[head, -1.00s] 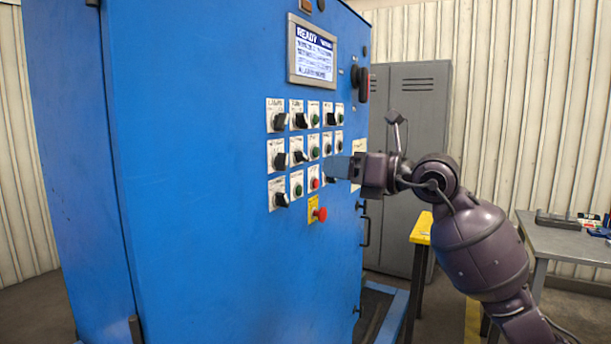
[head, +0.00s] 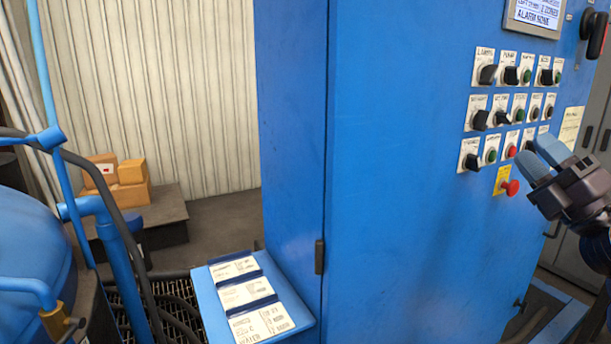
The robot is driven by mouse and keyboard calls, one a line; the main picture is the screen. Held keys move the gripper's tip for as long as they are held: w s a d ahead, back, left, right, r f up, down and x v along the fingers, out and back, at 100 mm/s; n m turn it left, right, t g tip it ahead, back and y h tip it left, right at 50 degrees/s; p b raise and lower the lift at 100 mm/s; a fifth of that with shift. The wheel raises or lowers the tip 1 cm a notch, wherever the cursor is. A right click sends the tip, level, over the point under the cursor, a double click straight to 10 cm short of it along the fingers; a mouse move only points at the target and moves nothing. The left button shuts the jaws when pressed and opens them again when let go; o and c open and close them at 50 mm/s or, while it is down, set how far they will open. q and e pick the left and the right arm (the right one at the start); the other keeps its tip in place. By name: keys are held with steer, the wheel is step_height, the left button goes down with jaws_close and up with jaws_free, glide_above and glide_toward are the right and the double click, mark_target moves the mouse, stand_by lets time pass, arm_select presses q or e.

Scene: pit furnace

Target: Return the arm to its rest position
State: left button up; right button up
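My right gripper (head: 533,151) is at the right edge of the head view, in front of the lower right part of the blue cabinet's button panel. Its two blue-grey fingers point up and left, with a gap between them, and nothing shows held in it. The fingers cover part of the lower row of controls; whether they touch the panel I cannot tell. Most of my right arm is cut off by the picture's edge. My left gripper is out of view.
Blue pipes (head: 118,250) and cardboard boxes (head: 132,172) stand further left.

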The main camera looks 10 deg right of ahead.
step_height(320, 180, down, 31)
steer(key=m+g+h, duration=0.4)
steer(key=m+h, duration=0.9)
steer(key=m, duration=0.7)
steer(key=s+a+f+m+g, duration=0.2)
steer(key=s+a+f, duration=0.2)
steer(key=s+f, duration=0.3)
steer(key=s+a+f+m+g+y, duration=0.1)
steer(key=s+a+f, duration=0.4)
steer(key=f, duration=0.5)
steer(key=s+a+f+m+g, duration=0.3)
steer(key=s+a+f+g, duration=0.1)
steer(key=s+f, duration=0.4)
steer(key=shift+s+a+f+g+y, duration=0.2)
steer(key=shift+s+g+y, duration=0.15)
steer(key=shift+s, duration=0.55)
steer(key=shift+s+d, duration=0.1)
steer(key=shift+d, duration=0.05)
